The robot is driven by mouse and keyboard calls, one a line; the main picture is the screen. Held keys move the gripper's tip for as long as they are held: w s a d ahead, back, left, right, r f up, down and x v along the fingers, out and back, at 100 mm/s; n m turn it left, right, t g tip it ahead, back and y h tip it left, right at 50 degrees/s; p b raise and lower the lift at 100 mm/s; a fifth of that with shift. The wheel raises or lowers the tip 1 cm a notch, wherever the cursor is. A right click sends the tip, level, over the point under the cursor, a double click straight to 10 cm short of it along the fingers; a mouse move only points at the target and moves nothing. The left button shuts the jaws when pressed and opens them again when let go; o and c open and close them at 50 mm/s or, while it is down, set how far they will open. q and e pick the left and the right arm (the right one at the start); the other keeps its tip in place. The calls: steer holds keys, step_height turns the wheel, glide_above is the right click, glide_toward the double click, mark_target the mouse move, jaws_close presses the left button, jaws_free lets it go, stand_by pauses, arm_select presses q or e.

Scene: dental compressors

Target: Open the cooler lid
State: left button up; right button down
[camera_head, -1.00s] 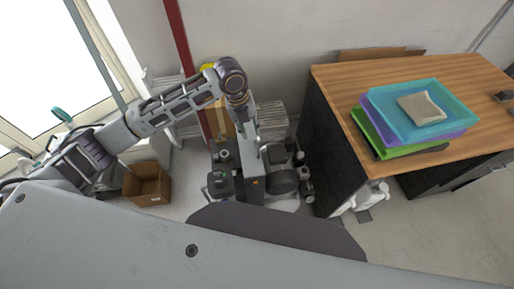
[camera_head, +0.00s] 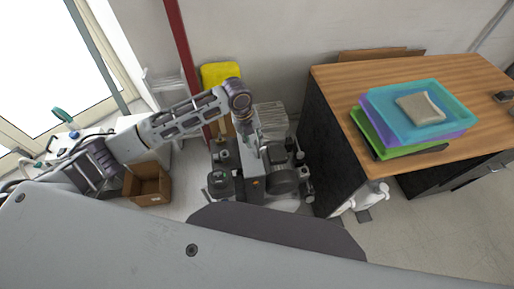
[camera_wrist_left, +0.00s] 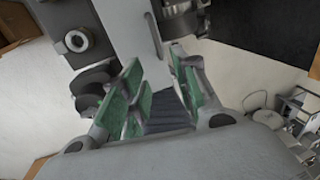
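The dental compressor unit (camera_head: 222,182) stands on the floor below my left arm, with dark motors on both sides of a tall grey box (camera_head: 257,188). I cannot make out a separate cooler lid on it. My left gripper (camera_head: 256,148) points down at the top of this box and partly covers it. In the left wrist view its green-padded fingers (camera_wrist_left: 156,88) are apart, with a pale grey panel (camera_wrist_left: 128,30) just beyond them. Contact cannot be told. A dark ribbed surface (camera_wrist_left: 168,110) shows between the fingers. My right gripper is out of view.
A wooden desk (camera_head: 335,85) with stacked trays (camera_head: 458,95) stands to the right. An open cardboard box (camera_head: 148,186) is on the floor to the left. A yellow object (camera_head: 221,74) and a red pole (camera_head: 183,50) are behind my arm.

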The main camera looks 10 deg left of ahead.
mark_target(258, 151)
arm_select(q)
steer(key=shift+w+d+f, duration=0.1)
steer(key=shift+d+f, duration=0.1)
steer(key=shift+f, duration=1.1)
steer(key=shift+w+d+f, duration=0.1)
steer(key=shift+d+f, duration=0.15)
steer(key=shift+f, duration=1)
steer(key=shift+w+d+f, duration=0.1)
steer(key=shift+d+f, duration=0.1)
steer(key=shift+f, duration=1.1)
jaws_close()
